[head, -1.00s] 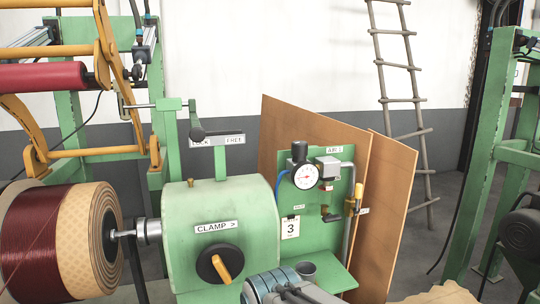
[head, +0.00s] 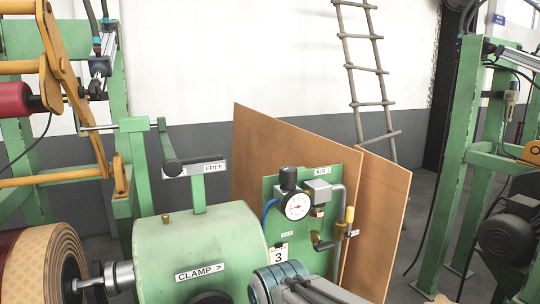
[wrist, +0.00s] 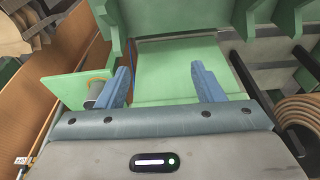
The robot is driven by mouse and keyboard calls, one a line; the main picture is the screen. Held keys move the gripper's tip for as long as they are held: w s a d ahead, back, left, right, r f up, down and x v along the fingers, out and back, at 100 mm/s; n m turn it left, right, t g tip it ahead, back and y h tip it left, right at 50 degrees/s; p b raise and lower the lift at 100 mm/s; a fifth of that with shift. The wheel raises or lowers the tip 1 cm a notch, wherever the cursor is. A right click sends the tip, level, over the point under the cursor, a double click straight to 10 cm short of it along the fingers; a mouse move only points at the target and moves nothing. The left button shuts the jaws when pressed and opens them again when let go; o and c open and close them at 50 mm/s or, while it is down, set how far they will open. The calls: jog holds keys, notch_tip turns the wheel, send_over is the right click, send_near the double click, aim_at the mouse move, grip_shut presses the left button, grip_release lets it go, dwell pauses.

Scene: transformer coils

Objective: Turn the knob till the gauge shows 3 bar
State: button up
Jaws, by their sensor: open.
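The black knob (head: 288,177) stands on top of the regulator, just above the round white gauge (head: 297,206). The gauge has a small red needle; I cannot read its value at this size. Both are on the green panel marked AIR 1 (head: 322,170). A card with a 3 (head: 278,254) hangs below, partly hidden by my arm. My gripper shows in the wrist view (wrist: 165,85) with two blue fingers apart and nothing between them. It is over a green surface, below and away from the knob.
A brown board (head: 300,150) stands behind the panel. The green clamp housing (head: 200,245) is to the left.

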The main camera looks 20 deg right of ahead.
notch_tip(320, 180, up, 15)
jog(key=w+n+y+p, duration=0.1)
jog(key=w+n+p, duration=0.15)
jog(key=p, duration=0.45)
notch_tip(320, 180, up, 19)
jog(key=n+t+y, duration=0.4)
jog(key=n+y, duration=0.1)
jog(key=n, duration=0.1)
send_over(290, 168)
jog(key=s+d, duration=0.6)
jog(key=s, duration=0.1)
jog(key=p+x, duration=0.2)
jog(key=x, duration=1.1)
jog(key=shift+w+f, duration=0.1)
jog(key=shift+w, duration=0.1)
jog(key=shift+d, duration=0.1)
jog(key=c, duration=1)
